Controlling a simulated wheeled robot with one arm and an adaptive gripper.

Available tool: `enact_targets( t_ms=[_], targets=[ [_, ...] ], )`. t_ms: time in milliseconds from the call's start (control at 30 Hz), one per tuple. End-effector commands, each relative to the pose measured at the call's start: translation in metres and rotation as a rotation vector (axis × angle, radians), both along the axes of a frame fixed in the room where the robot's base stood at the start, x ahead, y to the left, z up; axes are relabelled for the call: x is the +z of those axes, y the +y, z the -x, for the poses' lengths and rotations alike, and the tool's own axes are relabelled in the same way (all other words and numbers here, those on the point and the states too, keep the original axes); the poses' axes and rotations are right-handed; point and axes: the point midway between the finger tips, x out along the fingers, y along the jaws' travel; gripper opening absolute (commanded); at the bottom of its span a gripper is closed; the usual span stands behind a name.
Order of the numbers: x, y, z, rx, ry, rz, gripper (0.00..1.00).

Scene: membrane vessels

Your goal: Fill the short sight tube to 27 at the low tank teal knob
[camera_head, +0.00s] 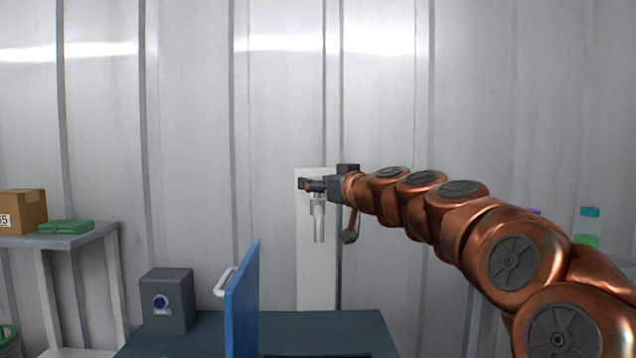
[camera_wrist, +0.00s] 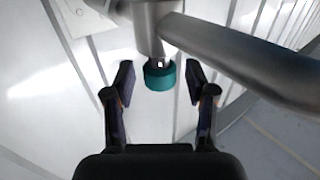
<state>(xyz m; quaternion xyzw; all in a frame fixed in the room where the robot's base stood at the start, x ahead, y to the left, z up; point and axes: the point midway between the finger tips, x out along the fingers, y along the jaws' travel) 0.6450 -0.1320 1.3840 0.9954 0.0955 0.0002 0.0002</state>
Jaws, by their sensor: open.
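A teal knob (camera_wrist: 160,76) hangs under a grey metal fitting (camera_wrist: 150,25) in the wrist view. My gripper (camera_wrist: 159,84) is open, with one finger on each side of the knob and a visible gap on both sides. In the head view my gripper (camera_head: 313,185) is at a pale metal spout (camera_head: 319,222) in front of a white wall panel (camera_head: 317,275). The knob cannot be made out there. I cannot identify the short sight tube or read a level in either view.
A thick grey bar (camera_wrist: 245,62) runs right from the fitting, close to my right finger. Below stand a dark bench (camera_head: 325,325), a blue upright panel (camera_head: 243,300) with a white handle, and a grey box (camera_head: 167,300). A shelf (camera_head: 75,238) stands left; a teal-capped bottle (camera_head: 588,226) right.

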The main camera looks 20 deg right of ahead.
Motion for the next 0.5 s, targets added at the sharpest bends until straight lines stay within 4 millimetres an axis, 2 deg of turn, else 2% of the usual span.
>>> enact_targets(
  t_ms=[200,500],
  targets=[
    [-0.0001,0.0003,-0.0003,0.001,0.0,0.0,0.56],
    [-0.0003,0.0003,-0.0003,0.001,0.0,0.0,0.25]
  ],
)
